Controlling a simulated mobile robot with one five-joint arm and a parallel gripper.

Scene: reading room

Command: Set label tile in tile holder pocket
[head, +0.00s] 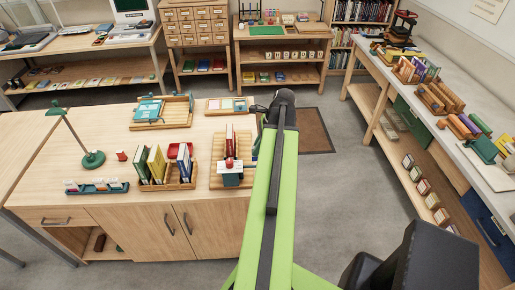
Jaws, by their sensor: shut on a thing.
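My gripper (257,108) is at the end of my green arm, over the back right of the wooden desk (110,197). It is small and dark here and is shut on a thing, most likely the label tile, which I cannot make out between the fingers. Just left of the gripper lies a shallow wooden tray with pale coloured sections (227,105), which looks like the tile holder. I cannot tell which of its pockets are filled. My arm and gripper stand close to its right end; whether they touch it is unclear.
On the desk stand a wooden book rack (167,170), a wooden stand with a red book (231,150), a teal rack (97,187), a green lamp (92,159) and a tray with teal things (161,111). A long crowded counter (450,130) runs at right. Grey floor lies between.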

